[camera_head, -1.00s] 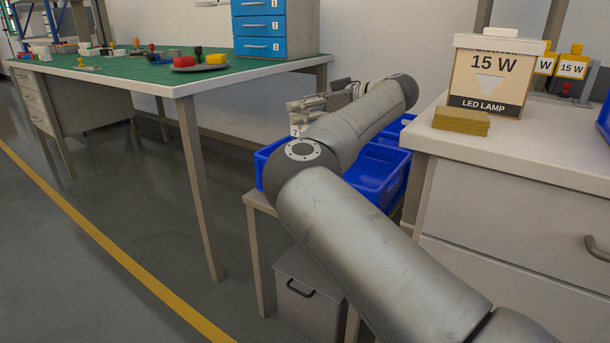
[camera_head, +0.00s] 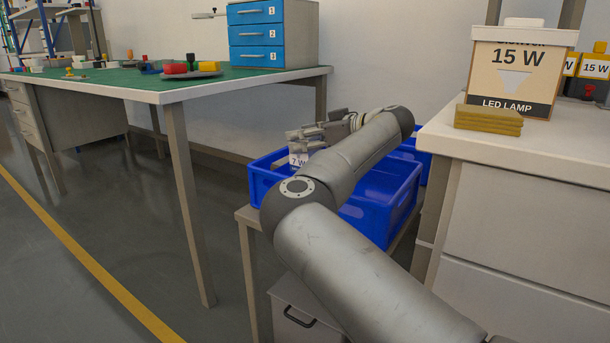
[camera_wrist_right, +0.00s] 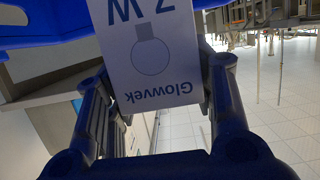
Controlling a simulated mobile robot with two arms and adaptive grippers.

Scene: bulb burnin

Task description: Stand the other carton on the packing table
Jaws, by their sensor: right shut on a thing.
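My right gripper (camera_head: 303,137) is shut on a small white carton marked 7 W (camera_head: 298,159). In the head view the carton shows at the blue bins, largely hidden by gripper and arm. In the right wrist view the carton (camera_wrist_right: 150,55) appears upside down between the gripper's two fingers (camera_wrist_right: 155,88), with "Glowvek" and a bulb outline on its face. A larger 15 W LED lamp carton (camera_head: 517,72) stands upright on the white-topped table (camera_head: 480,151) at the right. My left gripper is not in view.
Blue bins (camera_head: 375,218) sit on a low stand between the tables, partly behind my arm. Stacked yellow-brown slabs (camera_head: 488,119) lie before the 15 W carton. A green-topped table (camera_head: 120,82) at left holds blue drawers (camera_head: 262,37) and coloured parts. Floor at left is clear.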

